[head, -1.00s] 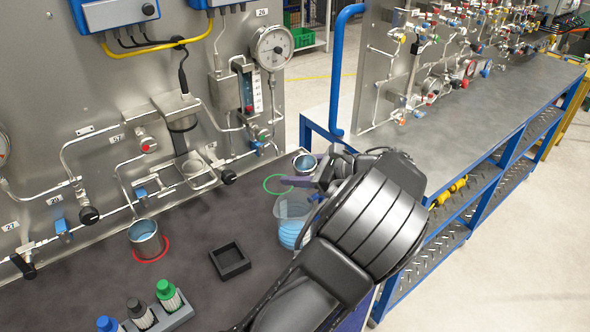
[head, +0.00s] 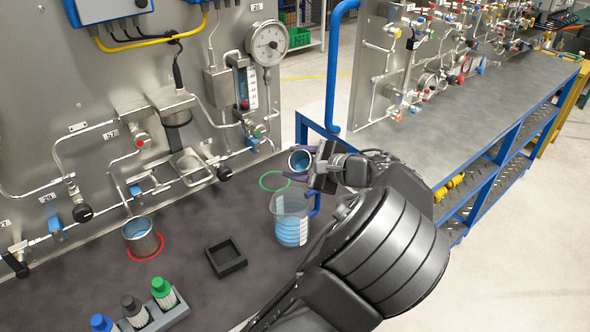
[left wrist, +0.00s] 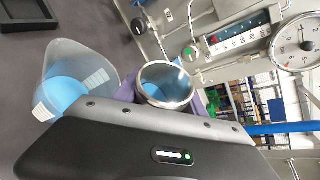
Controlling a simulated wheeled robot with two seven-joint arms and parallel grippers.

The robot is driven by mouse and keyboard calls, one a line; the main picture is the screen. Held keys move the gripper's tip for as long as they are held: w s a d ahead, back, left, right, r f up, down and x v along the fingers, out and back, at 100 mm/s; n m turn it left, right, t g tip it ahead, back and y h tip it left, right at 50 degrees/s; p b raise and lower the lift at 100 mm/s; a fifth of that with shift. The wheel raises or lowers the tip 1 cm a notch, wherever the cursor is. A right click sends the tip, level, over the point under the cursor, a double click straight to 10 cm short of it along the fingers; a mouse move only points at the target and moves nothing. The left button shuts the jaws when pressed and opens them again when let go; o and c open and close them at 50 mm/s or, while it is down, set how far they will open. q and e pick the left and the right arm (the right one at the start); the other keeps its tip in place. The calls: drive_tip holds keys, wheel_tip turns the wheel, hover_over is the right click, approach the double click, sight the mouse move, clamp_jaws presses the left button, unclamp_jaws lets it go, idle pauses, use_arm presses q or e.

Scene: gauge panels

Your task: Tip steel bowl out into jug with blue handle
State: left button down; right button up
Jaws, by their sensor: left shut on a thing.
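My left gripper (head: 318,165) is shut on a small steel bowl (head: 300,160), which is tilted with its mouth toward the left. In the left wrist view, the steel bowl (left wrist: 166,84) sits between the purple fingers of the left gripper (left wrist: 165,98), with blue inside it. The clear jug with blue handle (head: 290,220) stands on the bench just below and in front of the bowl, with blue contents low in it. The jug also shows in the left wrist view (left wrist: 78,75). No stream between bowl and jug is visible. My right gripper is out of view.
A green ring (head: 274,181) on the bench is empty. A black square tray (head: 226,258) and a rack of capped bottles (head: 158,308) lie nearer. The gauge panel (head: 90,150) stands behind.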

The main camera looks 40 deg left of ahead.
use_arm(q)
drive_tip(key=shift+f+b, duration=0.2)
drive_tip(key=shift+b, duration=0.4)
drive_tip(key=shift+w+n+t+b, duration=0.1)
drive_tip(key=shift+n+t+b, duration=0.25)
drive_tip(key=shift+n+t, duration=0.05)
drive_tip(key=shift+r, duration=0.1)
drive_tip(key=shift+f+n+b, duration=0.2)
drive_tip(key=shift+n+b, duration=0.1)
drive_tip(key=shift+b, duration=0.65)
drive_tip(key=shift+t, duration=0.3)
drive_tip(key=shift+r, duration=0.15)
